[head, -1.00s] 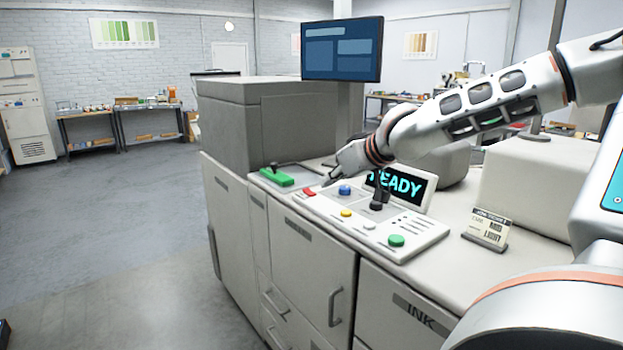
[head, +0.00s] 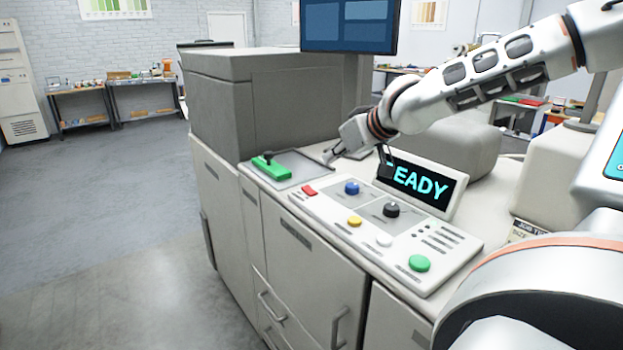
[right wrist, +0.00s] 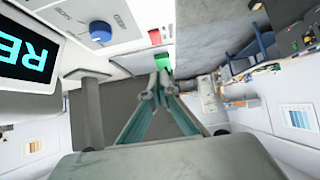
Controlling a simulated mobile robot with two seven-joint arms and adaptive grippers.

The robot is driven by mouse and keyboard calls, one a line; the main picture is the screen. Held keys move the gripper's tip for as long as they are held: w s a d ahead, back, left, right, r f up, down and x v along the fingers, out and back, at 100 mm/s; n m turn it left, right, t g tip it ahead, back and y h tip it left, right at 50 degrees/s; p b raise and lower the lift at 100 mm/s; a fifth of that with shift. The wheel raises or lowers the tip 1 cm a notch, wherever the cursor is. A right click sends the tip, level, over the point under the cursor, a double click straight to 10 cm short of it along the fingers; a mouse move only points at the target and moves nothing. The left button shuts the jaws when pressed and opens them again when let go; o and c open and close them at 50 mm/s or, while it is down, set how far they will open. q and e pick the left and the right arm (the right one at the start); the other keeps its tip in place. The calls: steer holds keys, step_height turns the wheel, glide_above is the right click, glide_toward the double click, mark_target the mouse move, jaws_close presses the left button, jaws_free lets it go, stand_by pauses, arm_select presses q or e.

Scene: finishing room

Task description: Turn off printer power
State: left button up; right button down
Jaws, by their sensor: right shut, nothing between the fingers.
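The printer's control panel (head: 330,207) carries a small red switch (head: 309,190), a blue knob (head: 352,188), a black knob (head: 391,209), and yellow, white and green buttons. The display (head: 428,186) reads "READY", its first letter hidden by my arm. A green block with a black handle (head: 270,166) sits in a recess left of the panel. My right gripper (head: 330,156) is shut and empty, above the recess's right edge, beyond the red switch. In the right wrist view, its fingertips (right wrist: 155,84) point towards the green part (right wrist: 163,63) and the red switch (right wrist: 155,37). My left gripper is not in view.
A grey housing (head: 215,105) rises behind the recess, with a monitor (head: 350,24) above. A sign (head: 527,230) stands right of the panel, partly hidden by my white body part. Cabinet doors with handles face the open floor (head: 100,250) at left.

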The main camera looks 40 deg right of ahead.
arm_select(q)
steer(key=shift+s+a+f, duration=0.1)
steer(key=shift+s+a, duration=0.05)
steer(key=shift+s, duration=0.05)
arm_select(e)
steer(key=shift+s+a, duration=0.1)
steer(key=shift+s, duration=0.05)
steer(key=b, duration=0.2)
glide_above(312, 192)
step_height(312, 192, down, 6)
steer(key=shift+s+f, duration=0.15)
steer(key=shift+f, duration=0.05)
steer(key=shift+w+f, duration=0.2)
steer(key=shift+f, duration=1.55)
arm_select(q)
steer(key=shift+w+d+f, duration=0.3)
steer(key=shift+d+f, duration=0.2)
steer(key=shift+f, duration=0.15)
arm_select(e)
steer(key=shift+w+f, duration=0.1)
